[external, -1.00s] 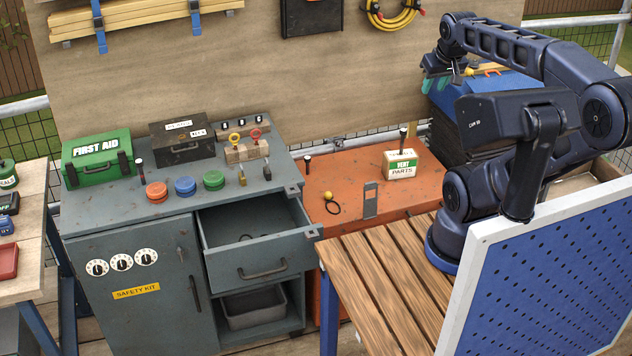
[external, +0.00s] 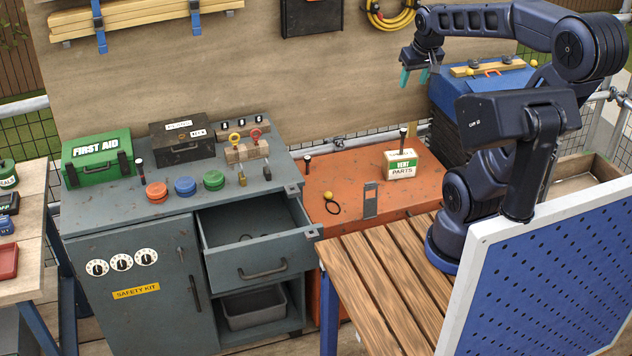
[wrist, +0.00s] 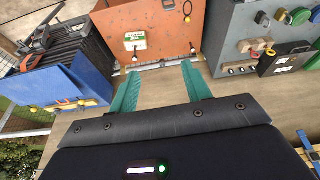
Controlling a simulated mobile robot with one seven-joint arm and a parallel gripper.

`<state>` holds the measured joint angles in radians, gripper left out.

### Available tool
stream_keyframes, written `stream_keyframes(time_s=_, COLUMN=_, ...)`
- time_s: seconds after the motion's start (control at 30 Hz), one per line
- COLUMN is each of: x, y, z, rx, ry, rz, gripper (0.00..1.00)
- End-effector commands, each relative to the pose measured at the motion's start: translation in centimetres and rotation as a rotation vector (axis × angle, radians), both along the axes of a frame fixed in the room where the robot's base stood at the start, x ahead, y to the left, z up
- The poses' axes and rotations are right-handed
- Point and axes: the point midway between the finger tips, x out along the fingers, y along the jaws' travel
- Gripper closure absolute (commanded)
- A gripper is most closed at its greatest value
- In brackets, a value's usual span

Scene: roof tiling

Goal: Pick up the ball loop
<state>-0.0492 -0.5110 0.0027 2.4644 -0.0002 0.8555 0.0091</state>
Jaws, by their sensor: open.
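In the wrist view the loop (wrist: 187,9) shows near the top edge. My gripper (external: 414,78) is raised in front of the plywood back wall, above and right of the loop and well apart from it. Its teal fingers are spread with nothing between them.
The vent parts box (external: 401,164) has a dark upright handle behind it. A blue toolbox (external: 490,84) sits at the right. The grey cabinet's drawer (external: 258,240) is open. Free room surrounds the loop.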

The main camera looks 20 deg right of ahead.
Motion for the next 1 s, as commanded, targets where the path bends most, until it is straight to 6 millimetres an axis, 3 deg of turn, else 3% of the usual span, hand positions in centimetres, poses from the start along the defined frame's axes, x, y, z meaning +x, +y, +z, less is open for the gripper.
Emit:
stream_keyframes(time_s=0.2, x=4.8, y=1.4, z=-2.4, rx=-0.002, ry=0.044, rz=0.027, gripper=0.52)
stream_keyframes(time_s=0.57, x=11.9, y=4.1, z=-7.9, rx=-0.007, ry=0.109, rz=0.066, gripper=0.52)
stream_keyframes(time_s=1.0, x=18.9, y=8.1, z=-17.4, rx=-0.019, ry=0.186, rz=0.114, gripper=0.52)
